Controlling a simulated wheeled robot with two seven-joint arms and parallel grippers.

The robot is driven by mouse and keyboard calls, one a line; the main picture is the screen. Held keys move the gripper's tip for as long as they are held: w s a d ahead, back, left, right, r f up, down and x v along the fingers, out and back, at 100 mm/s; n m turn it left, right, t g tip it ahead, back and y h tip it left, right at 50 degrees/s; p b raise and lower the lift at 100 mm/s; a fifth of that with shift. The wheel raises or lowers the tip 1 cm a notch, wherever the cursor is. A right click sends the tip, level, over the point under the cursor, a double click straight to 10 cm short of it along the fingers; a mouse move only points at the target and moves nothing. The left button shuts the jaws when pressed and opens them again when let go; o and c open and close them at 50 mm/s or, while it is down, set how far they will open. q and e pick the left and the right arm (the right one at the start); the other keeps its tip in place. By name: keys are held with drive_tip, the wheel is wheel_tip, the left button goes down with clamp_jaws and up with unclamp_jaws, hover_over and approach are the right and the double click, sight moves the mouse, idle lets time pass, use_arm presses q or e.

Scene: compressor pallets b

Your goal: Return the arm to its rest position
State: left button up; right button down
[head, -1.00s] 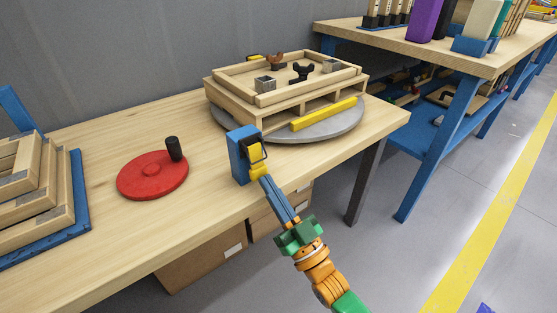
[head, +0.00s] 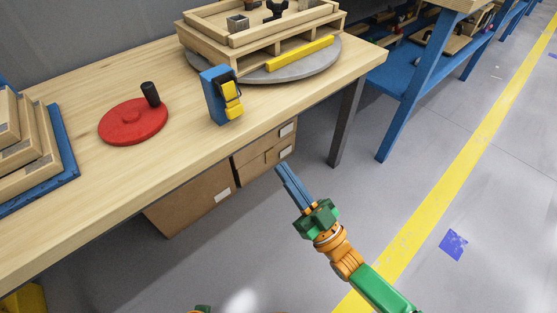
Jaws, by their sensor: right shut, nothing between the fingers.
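My right gripper (head: 281,168) is shut and empty, over the floor in front of the workbench (head: 75,118). Its blue fingers lie together and point up and left toward the bench. The green and orange arm comes in from the lower right. The gripper is apart from the bench and from the blue block with a yellow switch (head: 216,98) that stands upright near the front edge. My left gripper does not show clearly; only a small green and orange bit is at the bottom edge.
A red disc with a black knob (head: 132,123) lies on the bench. A wooden pallet (head: 225,47) sits on a grey round plate (head: 312,63) with a yellow bar. Cardboard boxes (head: 198,197) are under the bench. The floor at the right is mostly clear.

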idle(0.4)
